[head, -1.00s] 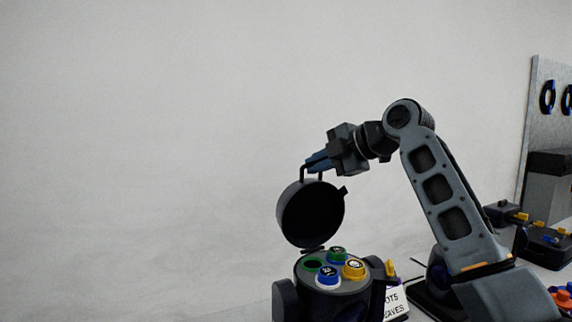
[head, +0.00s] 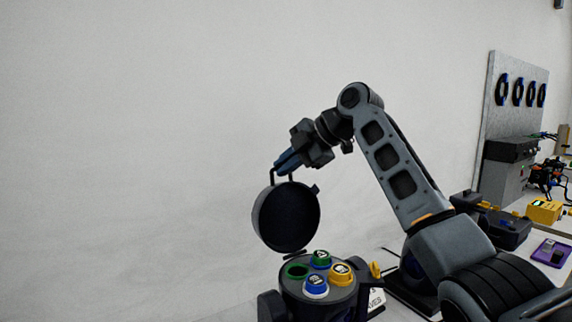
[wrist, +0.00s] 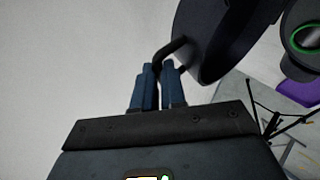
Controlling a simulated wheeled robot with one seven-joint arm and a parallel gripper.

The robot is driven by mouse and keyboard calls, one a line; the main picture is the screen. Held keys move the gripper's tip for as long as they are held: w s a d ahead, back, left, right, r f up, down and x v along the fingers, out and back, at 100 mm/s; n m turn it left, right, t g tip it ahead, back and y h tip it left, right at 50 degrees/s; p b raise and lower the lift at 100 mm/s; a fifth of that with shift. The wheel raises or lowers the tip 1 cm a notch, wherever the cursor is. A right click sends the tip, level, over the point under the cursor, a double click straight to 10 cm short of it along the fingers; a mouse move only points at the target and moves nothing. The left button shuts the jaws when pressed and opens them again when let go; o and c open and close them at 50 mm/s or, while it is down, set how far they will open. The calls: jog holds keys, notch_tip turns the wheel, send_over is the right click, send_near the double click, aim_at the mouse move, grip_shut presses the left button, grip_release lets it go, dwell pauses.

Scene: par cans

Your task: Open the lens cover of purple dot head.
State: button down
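The par can head (head: 318,292) stands low in the head view, with a dark round body. Its round lens cover (head: 287,218) is swung up and stands nearly upright at the back rim, its dark inner face showing. In the wrist view the handle (wrist: 178,46) runs between the fingertips (wrist: 158,70). No purple dot is visible.
A small white sign (head: 376,299) stands right of the head. A black case (head: 500,226), a yellow box (head: 544,211) and a purple tray (head: 551,252) lie farther right. A panel with several dark rings (head: 517,90) stands behind them. The plain wall at left is clear.

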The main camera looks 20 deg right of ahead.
jog(key=c, duration=1.3)
grip_release()
jog(key=shift+w+a+r, duration=0.1)
jog(key=shift+a+r, duration=0.35)
jog(key=shift+r, duration=0.2)
jog(key=shift+o, duration=0.4)
jog(key=shift+f, duration=0.15)
jog(key=shift+f, duration=0.25)
jog(key=b+v, duration=0.2)
jog(key=v, duration=0.6)
jog(key=shift+d, duration=0.3)
